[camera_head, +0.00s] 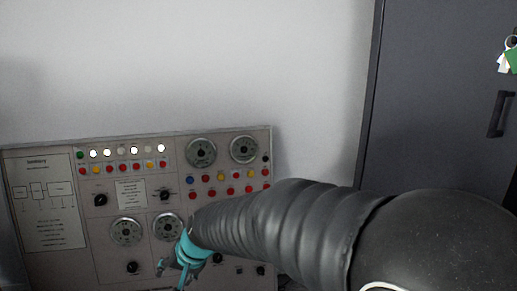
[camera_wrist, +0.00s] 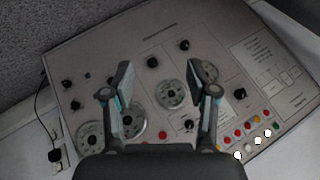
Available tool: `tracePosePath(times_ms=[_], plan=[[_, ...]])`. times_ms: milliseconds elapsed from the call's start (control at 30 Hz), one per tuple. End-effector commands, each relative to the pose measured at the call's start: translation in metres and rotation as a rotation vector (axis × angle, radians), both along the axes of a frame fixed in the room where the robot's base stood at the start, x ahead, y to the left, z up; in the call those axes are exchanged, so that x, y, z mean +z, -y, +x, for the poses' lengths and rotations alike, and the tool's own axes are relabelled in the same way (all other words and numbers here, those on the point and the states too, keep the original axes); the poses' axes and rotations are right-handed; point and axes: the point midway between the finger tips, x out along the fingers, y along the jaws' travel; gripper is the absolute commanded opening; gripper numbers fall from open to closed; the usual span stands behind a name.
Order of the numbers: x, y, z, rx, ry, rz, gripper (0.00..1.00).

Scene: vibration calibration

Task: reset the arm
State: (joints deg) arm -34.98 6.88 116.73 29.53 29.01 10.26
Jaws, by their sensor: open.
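My gripper (camera_head: 180,268) shows in the head view as a teal end on my dark ribbed arm, which reaches in from the lower right. It is in front of the lower middle of a control panel (camera_head: 100,272). In the wrist view my gripper (camera_wrist: 165,92) has its two fingers spread wide apart, with nothing between them but the panel (camera_wrist: 215,40) behind. It is open and empty. The arm hides the lower right of the panel in the head view.
The panel carries dials (camera_head: 201,153), black knobs (camera_head: 100,200), and rows of coloured buttons and lights. A dark cabinet (camera_head: 440,100) with a handle (camera_head: 500,114) and hanging keys (camera_head: 510,55) stands at right. The pale wall (camera_head: 190,65) above the panel is bare.

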Motion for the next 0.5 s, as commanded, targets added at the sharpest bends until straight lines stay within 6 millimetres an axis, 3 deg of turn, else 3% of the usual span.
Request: tracePosePath(times_ms=[33,200,500], plan=[[0.007,0.029,-0.012,0.035,0.006,-0.045,0.58],[0.016,0.114,-0.052,0.141,0.012,-0.199,0.58],[0.031,0.243,-0.122,0.169,0.018,-0.407,0.58]])
